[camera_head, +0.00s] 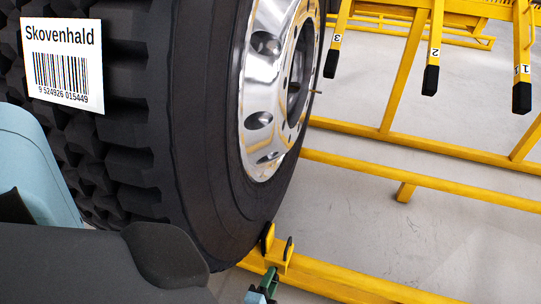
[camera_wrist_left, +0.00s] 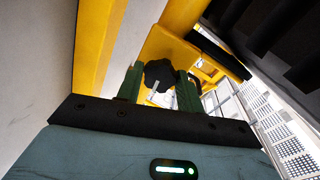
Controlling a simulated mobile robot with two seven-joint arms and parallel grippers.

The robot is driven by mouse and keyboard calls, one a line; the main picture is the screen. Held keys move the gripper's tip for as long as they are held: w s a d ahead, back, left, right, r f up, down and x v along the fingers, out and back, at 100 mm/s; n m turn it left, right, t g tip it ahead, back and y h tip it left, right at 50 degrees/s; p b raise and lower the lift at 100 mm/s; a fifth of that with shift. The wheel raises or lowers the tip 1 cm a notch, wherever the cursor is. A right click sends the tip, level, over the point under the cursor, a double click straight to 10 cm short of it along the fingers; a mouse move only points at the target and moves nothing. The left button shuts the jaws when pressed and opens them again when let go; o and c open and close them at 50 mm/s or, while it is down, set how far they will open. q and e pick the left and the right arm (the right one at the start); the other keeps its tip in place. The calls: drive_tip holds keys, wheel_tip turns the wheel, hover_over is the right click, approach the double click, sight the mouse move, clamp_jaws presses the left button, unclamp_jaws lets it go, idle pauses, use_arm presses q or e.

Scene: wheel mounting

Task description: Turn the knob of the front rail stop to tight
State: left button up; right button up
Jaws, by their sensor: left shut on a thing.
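The front rail stop (camera_head: 279,255) is a small yellow block with black pads on the yellow rail (camera_head: 340,284), just right of the tyre's bottom in the head view. In the left wrist view the stop (camera_wrist_left: 172,47) carries a black lobed knob (camera_wrist_left: 158,73). My left gripper (camera_head: 266,285) is at the stop's near side, low in the head view. In the left wrist view its green fingers (camera_wrist_left: 160,88) are on either side of the knob, shut on it. The knob is hidden in the head view, and its tightness cannot be read. My right gripper is not in view.
A large black tyre (camera_head: 195,130) with a chrome rim (camera_head: 263,125) stands close to the stop and fills the left half of the head view. A yellow rack with arms numbered 1 (camera_head: 522,60), 2 (camera_head: 434,50) and 3 (camera_head: 339,35) stands behind. Grey floor shows between rails.

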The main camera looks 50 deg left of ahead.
use_arm(q)
drive_tip(key=shift+d+f+m+g+y, duration=0.15)
drive_tip(key=shift+m+y, duration=0.6)
drive_tip(key=shift+m, duration=2)
drive_tip(key=shift+a+m+g+y, duration=0.1)
drive_tip(key=shift+m+y, duration=0.7)
drive_tip(key=shift+m, duration=2)
drive_tip(key=shift+d+f+m+g+y, duration=0.15)
drive_tip(key=shift+m+y, duration=0.6)
drive_tip(key=shift+m, duration=2)
drive_tip(key=shift+a+r, duration=0.1)
drive_tip(key=o, duration=1)
drive_tip(key=v, duration=0.7)
drive_tip(key=shift+s+d, duration=0.25)
drive_tip(key=shift+s, duration=0.05)
drive_tip(key=shift+d, duration=0.1)
